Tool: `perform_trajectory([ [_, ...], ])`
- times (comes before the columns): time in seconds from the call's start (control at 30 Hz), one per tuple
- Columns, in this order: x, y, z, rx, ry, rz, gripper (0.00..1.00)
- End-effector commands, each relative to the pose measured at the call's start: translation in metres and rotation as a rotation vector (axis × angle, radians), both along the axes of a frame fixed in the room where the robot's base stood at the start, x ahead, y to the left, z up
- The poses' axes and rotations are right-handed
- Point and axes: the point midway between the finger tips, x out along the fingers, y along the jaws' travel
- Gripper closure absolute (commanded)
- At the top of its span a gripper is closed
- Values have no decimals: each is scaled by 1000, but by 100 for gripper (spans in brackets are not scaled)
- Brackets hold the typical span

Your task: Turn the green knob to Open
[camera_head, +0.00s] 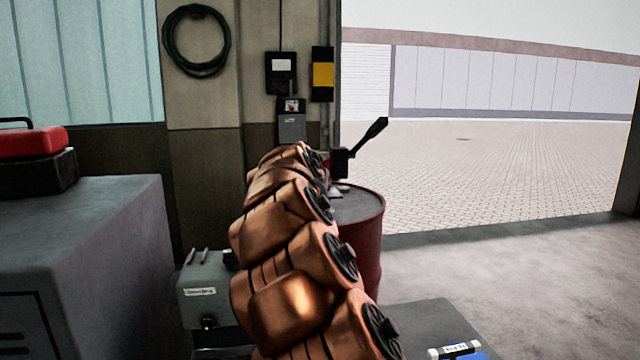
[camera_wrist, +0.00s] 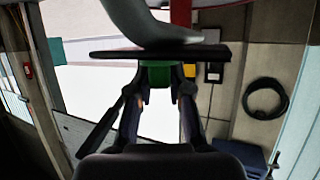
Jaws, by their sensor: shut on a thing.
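The green knob (camera_wrist: 155,76) shows in the wrist view, just under a dark flat bar (camera_wrist: 160,53) with a grey curved body above it. My gripper (camera_wrist: 157,84) has a finger on each side of the knob and is shut on it. Part of the knob is hidden by the bar and fingers, and no Open marking can be read. In the head view my copper-coloured arm reaches toward a red drum and hides the gripper and knob.
The red drum (camera_head: 367,235) stands right of my arm, with a black lever (camera_head: 372,136) above it. Grey boxes (camera_head: 291,126) hang on the wall behind. A grey cabinet (camera_head: 95,260) carries a red case (camera_head: 30,143) at left. The floor at right is clear.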

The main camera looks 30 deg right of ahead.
Motion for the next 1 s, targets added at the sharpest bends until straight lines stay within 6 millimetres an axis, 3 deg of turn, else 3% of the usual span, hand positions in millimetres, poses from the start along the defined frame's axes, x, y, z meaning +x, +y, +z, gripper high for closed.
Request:
perform_trajectory([
  [0.5,0,-1,0,-1,1,-211,100],
  [1.0,-1,-1,0,-1,0,-294,100],
])
